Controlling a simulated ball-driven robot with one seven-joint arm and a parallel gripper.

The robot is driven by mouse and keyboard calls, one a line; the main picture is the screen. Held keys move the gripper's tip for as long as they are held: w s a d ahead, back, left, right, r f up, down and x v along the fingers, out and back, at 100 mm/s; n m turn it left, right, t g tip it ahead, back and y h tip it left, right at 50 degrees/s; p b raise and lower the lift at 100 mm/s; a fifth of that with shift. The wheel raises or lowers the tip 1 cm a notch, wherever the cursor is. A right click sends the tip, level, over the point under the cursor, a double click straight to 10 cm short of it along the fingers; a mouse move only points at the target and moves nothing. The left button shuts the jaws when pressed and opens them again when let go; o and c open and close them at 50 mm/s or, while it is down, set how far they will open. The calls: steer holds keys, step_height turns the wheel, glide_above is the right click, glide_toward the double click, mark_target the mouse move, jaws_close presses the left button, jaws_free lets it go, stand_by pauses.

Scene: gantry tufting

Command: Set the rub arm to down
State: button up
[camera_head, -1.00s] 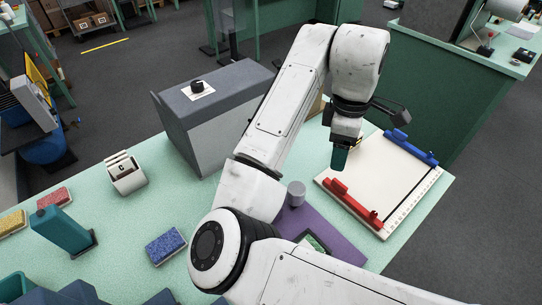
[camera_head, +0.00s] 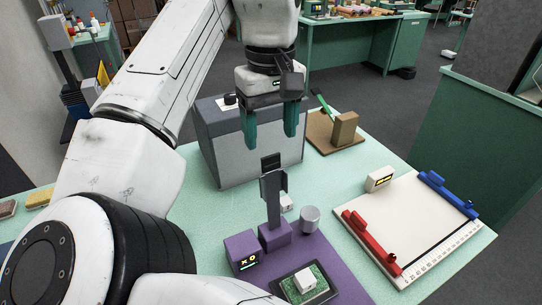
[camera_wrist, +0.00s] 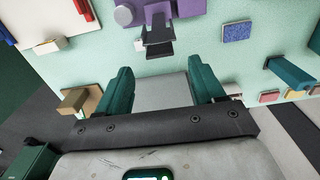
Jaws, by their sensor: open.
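The rub arm (camera_head: 274,195) looks like a dark grey bar standing upright on a purple block of the purple rub rig. The rig's base (camera_head: 325,258) carries a small display, a grey cylinder and a dark tray with a green sample and a white block. My gripper (camera_head: 270,123) is open and empty, its two teal fingers pointing down. It appears above and behind the rub arm, in front of the grey box. In the wrist view the rub arm (camera_wrist: 158,40) shows beyond the open fingers, apart from them.
A large grey box (camera_head: 255,155) with a knob on top stands behind the rig. A white board (camera_head: 410,225) with red and blue clamps lies at the right. A brown board (camera_head: 325,142) with a wooden block and green handle is at the back.

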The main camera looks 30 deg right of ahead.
mark_target(271, 156)
step_height(271, 156, down, 6)
steer(key=shift+f+p, duration=0.25)
steer(key=shift+p, duration=0.05)
steer(key=shift+c, duration=0.5)
jaws_close()
